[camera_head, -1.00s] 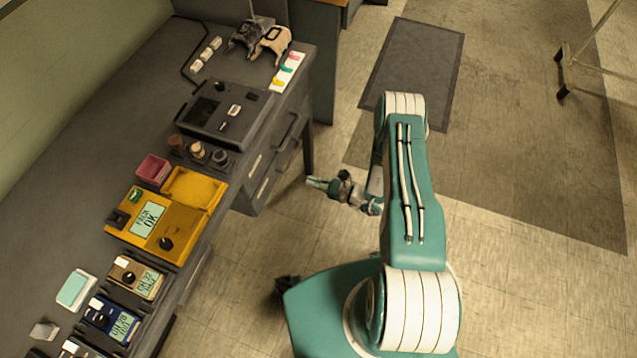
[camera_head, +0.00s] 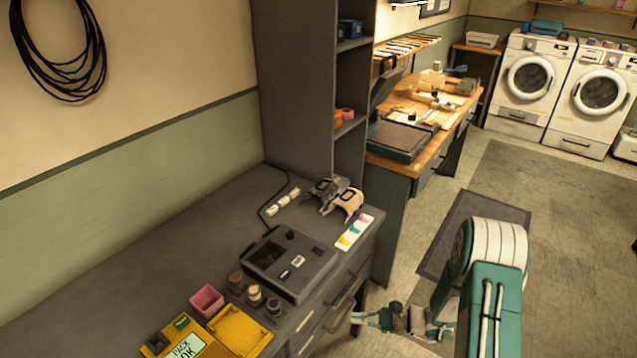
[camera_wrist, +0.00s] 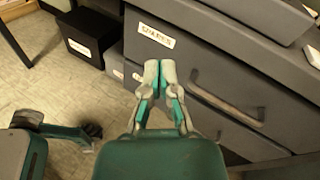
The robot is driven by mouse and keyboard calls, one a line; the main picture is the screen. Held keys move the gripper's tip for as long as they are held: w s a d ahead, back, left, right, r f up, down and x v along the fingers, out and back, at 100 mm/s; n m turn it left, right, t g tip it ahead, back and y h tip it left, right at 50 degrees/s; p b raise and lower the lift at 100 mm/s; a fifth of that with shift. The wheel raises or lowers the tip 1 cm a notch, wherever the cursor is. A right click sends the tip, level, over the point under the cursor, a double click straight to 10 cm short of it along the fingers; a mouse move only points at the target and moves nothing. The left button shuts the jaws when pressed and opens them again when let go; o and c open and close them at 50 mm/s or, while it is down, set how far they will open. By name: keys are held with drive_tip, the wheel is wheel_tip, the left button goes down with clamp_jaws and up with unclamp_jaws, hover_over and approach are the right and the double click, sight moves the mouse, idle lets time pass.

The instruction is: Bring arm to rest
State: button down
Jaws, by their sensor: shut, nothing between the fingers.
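My gripper (camera_head: 360,318) is at the lower middle of the head view, beside the front of the grey desk (camera_head: 130,262). It is below the desktop level, with its fingers pointing left toward the drawers. The wrist view shows the gripper (camera_wrist: 160,75) with its two grey fingertips together and nothing between them. Behind the fingertips are the dark drawer fronts (camera_wrist: 225,60) with a bar handle. I cannot tell how wide the gap to the drawers is. My teal and white arm is folded at the lower right of the head view.
On the desk are a grey device (camera_head: 290,262), a yellow device (camera_head: 240,330), a pink bin (camera_head: 206,301) and two headset-like items (camera_head: 345,203). A dark box (camera_wrist: 80,40) stands on the floor. A wooden workbench (camera_head: 440,125) and washing machines (camera_head: 528,85) are behind. Floor at right is clear.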

drive_tip(key=s+a+r+n+g+h, duration=0.15)
drive_tip(key=s+r+n+h, duration=0.3)
drive_tip(key=r, duration=0.55)
drive_tip(key=s+r+n+g+h, duration=0.35)
drive_tip(key=r+n, duration=0.25)
drive_tip(key=r, duration=0.3)
drive_tip(key=s+d+r+n+t+h, duration=0.3)
drive_tip(key=s+r+t+h, duration=0.1)
drive_tip(key=s+r, duration=0.2)
drive_tip(key=s+d+r+n+t+h, duration=0.3)
drive_tip(key=s+r+h, duration=0.1)
drive_tip(key=s+r, duration=0.3)
drive_tip(key=shift+s+d+r+t, duration=0.15)
drive_tip(key=shift+d+r+t, duration=0.15)
drive_tip(key=shift+d+t, duration=0.1)
